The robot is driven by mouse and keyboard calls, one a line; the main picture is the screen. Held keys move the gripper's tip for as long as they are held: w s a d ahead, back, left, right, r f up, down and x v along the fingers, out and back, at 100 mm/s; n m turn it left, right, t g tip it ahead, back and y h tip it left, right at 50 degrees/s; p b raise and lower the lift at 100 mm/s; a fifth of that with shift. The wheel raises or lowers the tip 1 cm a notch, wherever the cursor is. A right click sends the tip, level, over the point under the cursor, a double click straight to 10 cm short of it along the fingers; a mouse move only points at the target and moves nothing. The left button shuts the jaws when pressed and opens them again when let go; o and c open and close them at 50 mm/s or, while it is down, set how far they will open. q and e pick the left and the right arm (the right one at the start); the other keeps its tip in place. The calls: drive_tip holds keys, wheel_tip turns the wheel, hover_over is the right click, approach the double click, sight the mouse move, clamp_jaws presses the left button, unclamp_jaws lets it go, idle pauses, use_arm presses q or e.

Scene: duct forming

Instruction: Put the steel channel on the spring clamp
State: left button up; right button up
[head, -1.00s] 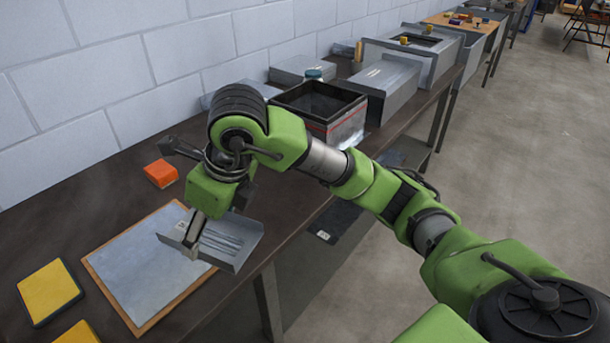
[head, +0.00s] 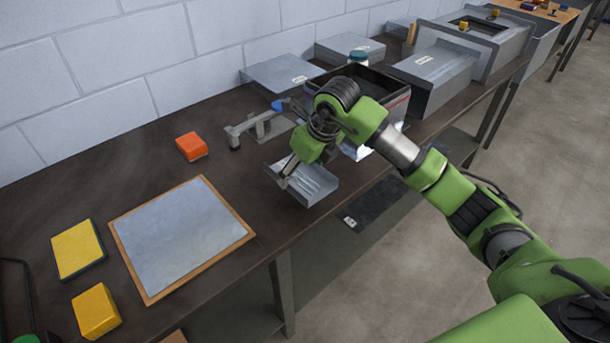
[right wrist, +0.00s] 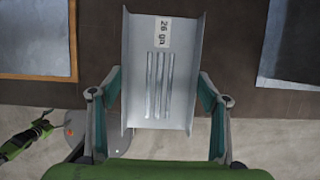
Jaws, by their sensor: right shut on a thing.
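The steel channel (head: 312,183) is a grey U-shaped piece, held tilted near the table's front edge in the head view. In the right wrist view the channel (right wrist: 147,50) shows a "26 ga" label and several raised ribs. My right gripper (head: 286,172) is shut on the channel, one finger at each side wall.
A metal sheet on a wooden board (head: 180,235) lies to the left. An orange block (head: 191,146) and yellow blocks (head: 77,248) lie around it. A dark open box (head: 398,105) and sheet-metal ducts (head: 436,68) stand to the right. Bare table lies between board and clamp.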

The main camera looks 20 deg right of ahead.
sight(304, 172)
drive_tip(key=f, duration=0.1)
drive_tip(key=w+d+f, duration=0.1)
drive_tip(key=w+f, duration=0.1)
drive_tip(key=shift+d, duration=0.25)
wheel_tip(304, 172, down, 3)
drive_tip(key=shift+r+p, duration=0.1)
drive_tip(key=shift+p, duration=0.85)
drive_tip(key=shift+w+f, duration=0.1)
drive_tip(key=shift+f, duration=0.25)
drive_tip(key=o, duration=1.2)
drive_tip(key=shift+c, duration=0.2)
use_arm(q)
drive_tip(key=shift+w+d+r, duration=0.1)
drive_tip(key=shift+d+r, duration=0.05)
drive_tip(key=shift+r, duration=0.3)
drive_tip(key=shift+w+d+r, duration=0.1)
drive_tip(key=shift+d+r, duration=0.05)
drive_tip(key=shift+r, duration=0.3)
